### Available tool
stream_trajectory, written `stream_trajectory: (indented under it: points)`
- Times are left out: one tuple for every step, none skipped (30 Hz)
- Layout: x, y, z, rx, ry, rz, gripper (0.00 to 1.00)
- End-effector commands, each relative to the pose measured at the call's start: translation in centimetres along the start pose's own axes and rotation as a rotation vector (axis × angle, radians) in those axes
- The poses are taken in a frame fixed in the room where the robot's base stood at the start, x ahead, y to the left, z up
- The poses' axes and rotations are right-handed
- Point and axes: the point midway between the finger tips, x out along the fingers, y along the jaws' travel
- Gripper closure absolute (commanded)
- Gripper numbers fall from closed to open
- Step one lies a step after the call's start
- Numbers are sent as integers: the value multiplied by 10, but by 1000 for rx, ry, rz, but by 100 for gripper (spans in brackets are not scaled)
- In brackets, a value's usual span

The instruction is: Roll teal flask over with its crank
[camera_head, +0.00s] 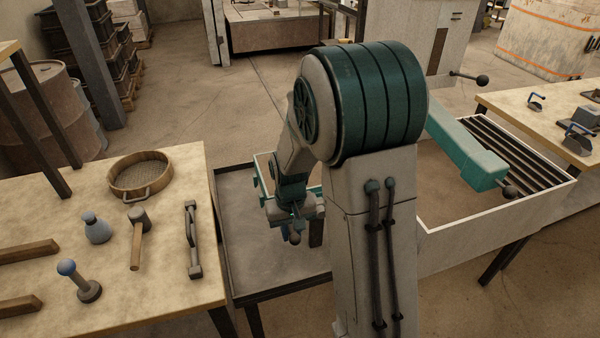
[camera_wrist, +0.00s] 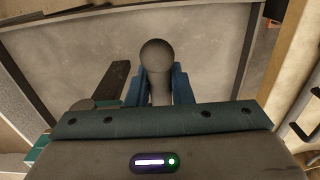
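The teal flask (camera_head: 262,180) is over the grey tray, mostly hidden behind my arm in the head view. A teal part shows at the lower left in the wrist view (camera_wrist: 42,150). My gripper (camera_head: 296,228) is low over the tray. In the wrist view, its blue fingers (camera_wrist: 158,88) stand on both sides of the stem below a grey ball knob (camera_wrist: 155,55) and appear closed on it. I take this for the crank's handle. A dark flat bar (camera_wrist: 112,88) lies left of the fingers. How the handle joins the flask is hidden.
The dark-rimmed tray (camera_head: 270,265) lies below. The left table (camera_head: 60,230) carries a sieve (camera_head: 140,175), a mallet (camera_head: 138,235) and other tools. At right, a teal beam (camera_head: 465,150) crosses a white-edged box with slats (camera_head: 500,220). Another table (camera_head: 545,95) stands farther right.

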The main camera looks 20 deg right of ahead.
Motion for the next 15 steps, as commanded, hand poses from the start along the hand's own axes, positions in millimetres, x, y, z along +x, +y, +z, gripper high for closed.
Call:
stream_trajectory:
  points:
    - [0,0,0,0,0,0,98]
    - [-1,0,0,0,0,0,98]
    - [-2,0,0,0,0,0,98]
    - [-3,0,0,0,0,0,98]
    - [-5,0,0,0,1,0,98]
    - [-8,1,0,0,1,0,98]
    - [-11,1,0,0,1,0,98]
    - [-14,2,0,1,2,0,98]
    - [-17,2,0,1,2,0,98]
    - [-20,3,0,1,3,0,98]
    - [-23,3,-1,1,3,0,98]
    - [-26,4,-1,1,3,0,98]
    - [-28,4,0,1,3,0,98]
    - [-29,4,0,1,2,0,98]
    - [-30,5,0,1,2,0,98]
